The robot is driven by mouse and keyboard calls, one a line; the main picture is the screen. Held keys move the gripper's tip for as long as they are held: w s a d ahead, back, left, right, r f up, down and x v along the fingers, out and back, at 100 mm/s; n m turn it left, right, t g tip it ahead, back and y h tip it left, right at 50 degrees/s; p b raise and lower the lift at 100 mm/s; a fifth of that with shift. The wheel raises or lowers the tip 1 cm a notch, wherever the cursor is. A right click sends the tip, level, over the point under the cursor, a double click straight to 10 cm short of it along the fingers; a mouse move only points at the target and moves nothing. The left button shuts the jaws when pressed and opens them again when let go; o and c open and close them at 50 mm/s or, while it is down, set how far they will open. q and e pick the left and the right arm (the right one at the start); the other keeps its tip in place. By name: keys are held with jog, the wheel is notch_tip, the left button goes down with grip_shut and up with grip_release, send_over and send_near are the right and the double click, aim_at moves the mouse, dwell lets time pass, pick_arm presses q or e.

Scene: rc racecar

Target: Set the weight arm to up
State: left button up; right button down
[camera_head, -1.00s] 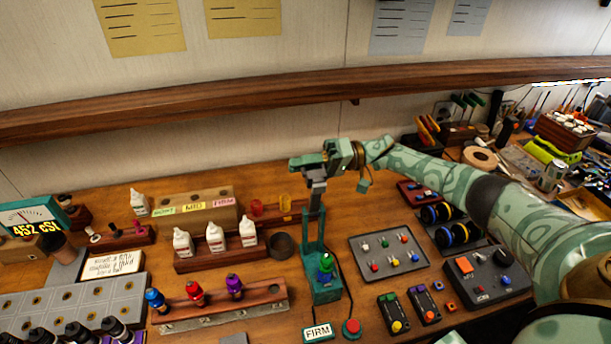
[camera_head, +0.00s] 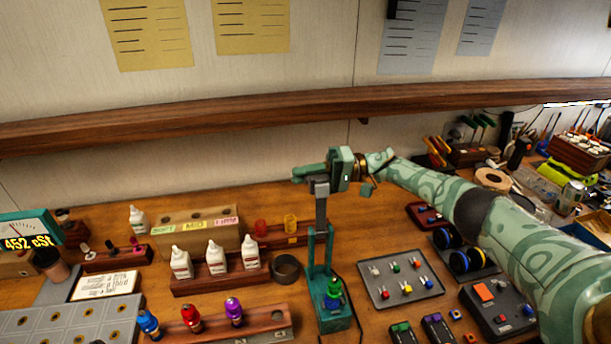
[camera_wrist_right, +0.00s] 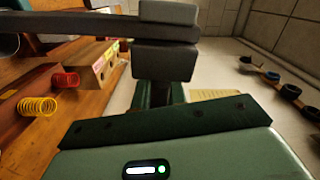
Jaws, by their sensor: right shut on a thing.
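The weight arm (camera_head: 321,211) is a grey bar that stands nearly upright out of a green stand (camera_head: 319,252) in the head view. My right gripper (camera_head: 318,180) is at its top end and is shut on it. In the right wrist view a dark grey part of the arm (camera_wrist_right: 165,62) sits right in front of the gripper's green body (camera_wrist_right: 170,150). The fingertips are hard to make out there. My left gripper is not in view.
White bottles (camera_head: 216,257) stand on a wooden rack to the left. A panel of small switches (camera_head: 400,280) lies to the right. A wooden shelf edge (camera_head: 250,115) runs along the wall behind.

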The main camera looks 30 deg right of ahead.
jog(key=shift+f, duration=0.3)
jog(key=c, duration=1.5)
grip_release()
jog(key=shift+w, duration=0.1)
jog(key=b+v, duration=0.8)
jog(key=v, duration=0.8)
jog(key=shift+d, duration=0.25)
jog(key=shift+r, duration=0.1)
